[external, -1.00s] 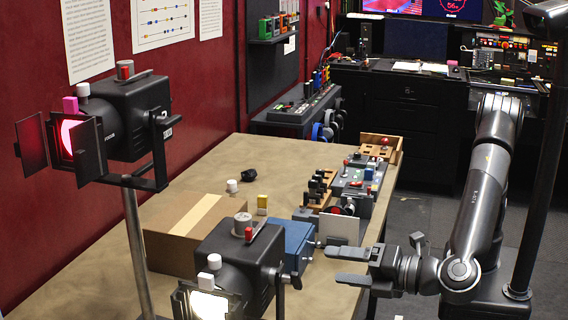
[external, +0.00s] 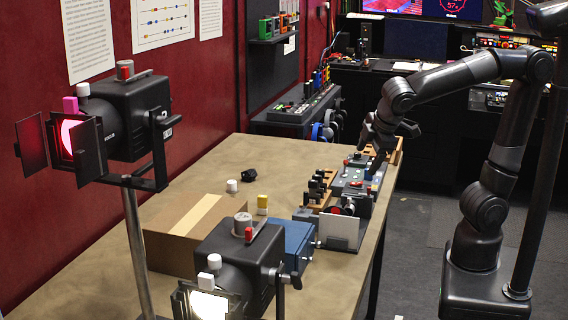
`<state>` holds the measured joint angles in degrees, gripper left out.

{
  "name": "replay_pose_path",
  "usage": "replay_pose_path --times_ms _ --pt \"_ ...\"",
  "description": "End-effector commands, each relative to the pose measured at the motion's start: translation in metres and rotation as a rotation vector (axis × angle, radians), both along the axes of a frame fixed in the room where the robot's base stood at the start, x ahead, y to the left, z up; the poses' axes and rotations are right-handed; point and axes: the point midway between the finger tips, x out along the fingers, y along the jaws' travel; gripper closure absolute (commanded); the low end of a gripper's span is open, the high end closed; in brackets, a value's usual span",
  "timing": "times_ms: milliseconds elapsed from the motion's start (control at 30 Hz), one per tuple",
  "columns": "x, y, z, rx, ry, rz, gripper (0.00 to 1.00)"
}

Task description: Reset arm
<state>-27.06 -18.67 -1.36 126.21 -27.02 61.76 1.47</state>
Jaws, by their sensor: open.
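My gripper (external: 376,152) is in the external view, at the end of my dark grey arm, which reaches up and leftward from its base at the lower right. It points down over the far right part of the table (external: 215,168), above the grey button panels (external: 352,186). It is open, and I see nothing held in it. The fingers overlap the panels in the picture, so I cannot tell whether they touch anything.
A cardboard box (external: 172,250), a blue box (external: 299,242) and a white card (external: 338,228) stand on the table. Two stage lamps (external: 124,118) are in the foreground. A dark post (external: 545,190) stands close to my arm. The middle of the table is mostly clear.

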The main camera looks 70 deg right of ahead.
Motion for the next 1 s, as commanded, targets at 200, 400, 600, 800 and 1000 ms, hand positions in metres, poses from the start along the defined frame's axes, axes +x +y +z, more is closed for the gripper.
replay_pose_path --times_ms 200,400,600,800,1000 --pt "-0.052 -0.049 -0.008 0.244 -0.058 -0.234 0.27" --pt "-0.087 -0.068 -0.018 0.421 -0.136 -0.404 0.27" --pt "-0.102 -0.073 -0.023 0.504 -0.185 -0.481 0.27" --pt "-0.103 -0.073 -0.024 0.512 -0.188 -0.490 0.27" --pt "-0.103 -0.073 -0.023 0.512 -0.188 -0.489 0.27"
